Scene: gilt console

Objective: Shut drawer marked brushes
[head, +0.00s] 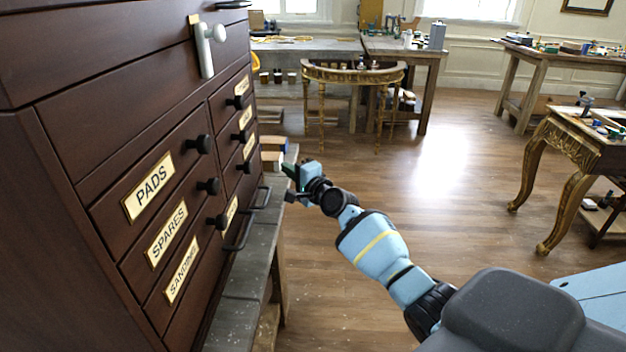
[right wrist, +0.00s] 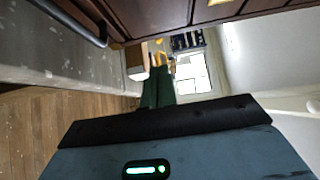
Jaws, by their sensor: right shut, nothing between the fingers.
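The dark wooden drawer cabinet (head: 150,90) fills the left of the head view. Its near column has drawers labelled PADS (head: 149,187), SPARES (head: 167,235) and SANDING (head: 182,270). The far column has several drawers with black knobs and small labels (head: 242,86), too foreshortened to read, so I cannot tell which is marked brushes. My right gripper (head: 291,183) is shut and empty, in front of the cabinet's far end and apart from it. Its dark green fingers (right wrist: 158,88) also show in the right wrist view. My left gripper is not in view.
A worn grey bench (head: 247,285) supports the cabinet. Dark bar handles (head: 240,236) stick out low on the cabinet front. Small boxes (head: 272,160) sit just past its far end.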

